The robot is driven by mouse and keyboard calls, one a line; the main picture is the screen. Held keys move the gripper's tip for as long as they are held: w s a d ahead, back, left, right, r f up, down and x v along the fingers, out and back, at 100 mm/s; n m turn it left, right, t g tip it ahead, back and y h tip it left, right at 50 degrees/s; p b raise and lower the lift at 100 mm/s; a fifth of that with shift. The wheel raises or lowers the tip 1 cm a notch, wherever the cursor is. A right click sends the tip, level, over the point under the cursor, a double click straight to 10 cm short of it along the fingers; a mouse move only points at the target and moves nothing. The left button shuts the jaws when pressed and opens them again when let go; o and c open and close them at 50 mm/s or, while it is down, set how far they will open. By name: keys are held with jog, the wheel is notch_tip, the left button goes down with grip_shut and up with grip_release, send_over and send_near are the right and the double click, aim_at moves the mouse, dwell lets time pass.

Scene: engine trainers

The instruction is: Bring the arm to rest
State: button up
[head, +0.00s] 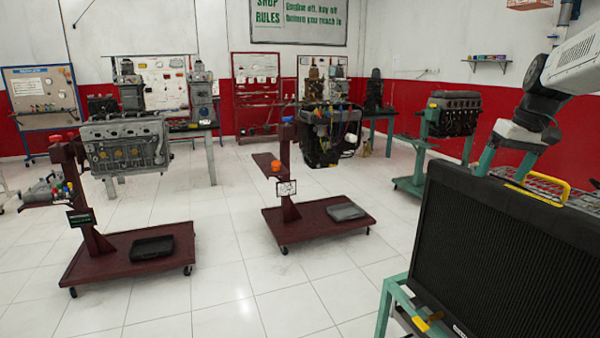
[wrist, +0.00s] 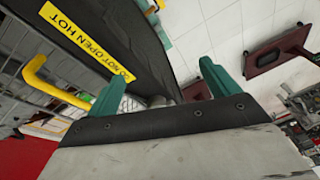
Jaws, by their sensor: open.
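My gripper (head: 503,167) is at the right of the head view, pointing down at the top of a large black radiator (head: 500,255). Its lower end is close to the radiator's top edge; I cannot tell whether it touches. In the wrist view my gripper (wrist: 158,85) has its two teal fingers spread wide, with nothing held between them. The radiator's dark top (wrist: 130,50) with a yellow "DO NOT OPEN HOT" label lies just beyond the fingers. My arm comes in from the upper right of the head view.
A yellow handle (head: 540,195) and a wire rack (head: 578,190) are by the radiator's top. A teal stand (head: 385,308) is under it. Engines on maroon wheeled stands (head: 120,262) (head: 320,222) stand left and centre. White tiled floor (head: 225,290) is clear between them.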

jog(key=s+a+f, duration=0.3)
jog(key=s+a, duration=0.3)
jog(key=s, duration=0.5)
jog(key=s+a+f+h, duration=0.1)
jog(key=s+a+f, duration=0.2)
jog(key=s+a, duration=0.4)
jog(key=s+a+f+g, duration=0.1)
jog(key=s+a+f, duration=0.3)
jog(key=s, duration=1.3)
jog(key=a, duration=0.3)
jog(key=shift+a+h, duration=0.2)
jog(key=shift+h, duration=0.1)
